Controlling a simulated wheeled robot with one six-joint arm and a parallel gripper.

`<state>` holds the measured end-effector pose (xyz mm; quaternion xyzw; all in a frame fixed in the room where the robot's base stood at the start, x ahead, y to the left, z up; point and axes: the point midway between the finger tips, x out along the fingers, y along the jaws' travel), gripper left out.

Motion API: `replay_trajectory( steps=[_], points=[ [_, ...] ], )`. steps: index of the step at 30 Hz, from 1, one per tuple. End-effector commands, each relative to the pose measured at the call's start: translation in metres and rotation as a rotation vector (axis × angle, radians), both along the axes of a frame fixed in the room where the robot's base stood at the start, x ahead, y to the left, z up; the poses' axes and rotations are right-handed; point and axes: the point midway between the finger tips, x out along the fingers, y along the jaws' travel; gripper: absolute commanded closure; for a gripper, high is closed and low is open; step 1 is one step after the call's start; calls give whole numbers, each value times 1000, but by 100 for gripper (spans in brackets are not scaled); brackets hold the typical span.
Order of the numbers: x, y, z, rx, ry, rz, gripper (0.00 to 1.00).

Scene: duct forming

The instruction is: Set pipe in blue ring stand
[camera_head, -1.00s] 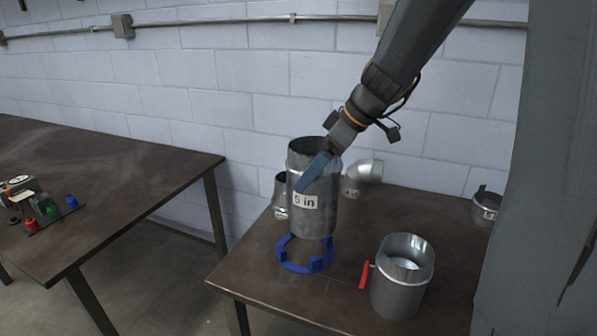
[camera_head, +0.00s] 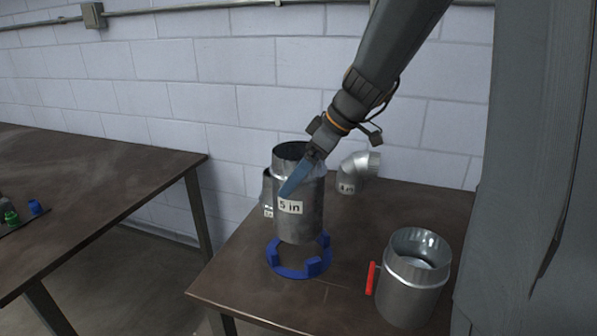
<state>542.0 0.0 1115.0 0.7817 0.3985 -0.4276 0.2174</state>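The pipe (camera_head: 301,222) is a grey metal cylinder labelled "5 in", upright above the table. My gripper (camera_head: 297,182) reaches it from the upper right. One blue finger lies along the pipe's outside near the top; the other finger is hidden, and the gripper appears shut on the pipe wall. The blue ring stand (camera_head: 287,271) with upright tabs lies on the table (camera_head: 243,292) directly below the pipe. The pipe's lower edge appears just above or between the rear tabs; I cannot tell whether it touches the ring.
A damper pipe (camera_head: 408,300) with a red handle (camera_head: 371,278) stands to the right of the ring. A metal elbow (camera_head: 352,170) lies behind, and another fitting (camera_head: 267,188) stands behind the pipe's left side. A second table (camera_head: 95,190) is at left.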

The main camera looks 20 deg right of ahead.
Motion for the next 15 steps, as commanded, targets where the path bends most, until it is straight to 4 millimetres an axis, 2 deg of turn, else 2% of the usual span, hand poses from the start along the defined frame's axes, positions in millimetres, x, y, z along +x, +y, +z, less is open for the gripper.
replay_trajectory(
  steps=[15],
  points=[
    [1, 0, -38, 0, -1, -1, 54]
  ],
)
